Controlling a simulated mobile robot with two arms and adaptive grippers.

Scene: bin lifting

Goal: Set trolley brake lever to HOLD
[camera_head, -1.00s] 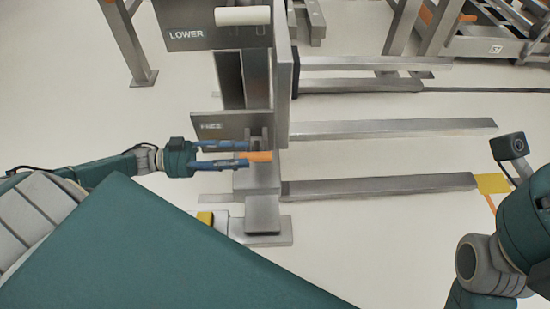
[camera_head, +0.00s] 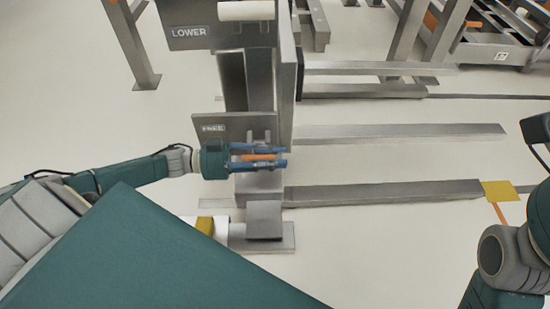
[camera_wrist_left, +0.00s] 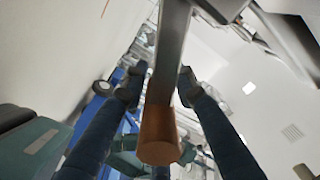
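The brake lever, with an orange grip (camera_head: 260,157), sticks out low on the trolley's steel column. A plate labelled FREE (camera_head: 213,128) is beside it. My left gripper (camera_head: 283,156) reaches in from the left, with one blue finger on each side of the grip. In the left wrist view, the lever's steel bar and round orange grip (camera_wrist_left: 158,135) run between the two dark fingers (camera_wrist_left: 160,85). Gaps show on both sides, so the gripper is open around the lever. No HOLD label can be seen. My right arm shows at the right edge, with its fingers out of view.
A plate labelled LOWER (camera_head: 189,32) with a white handle (camera_head: 246,11) stands above on the column. Long steel bars (camera_head: 385,192) extend right across the floor. A foot plate (camera_head: 278,238) lies below the lever. A yellow floor mark (camera_head: 499,191) is at right.

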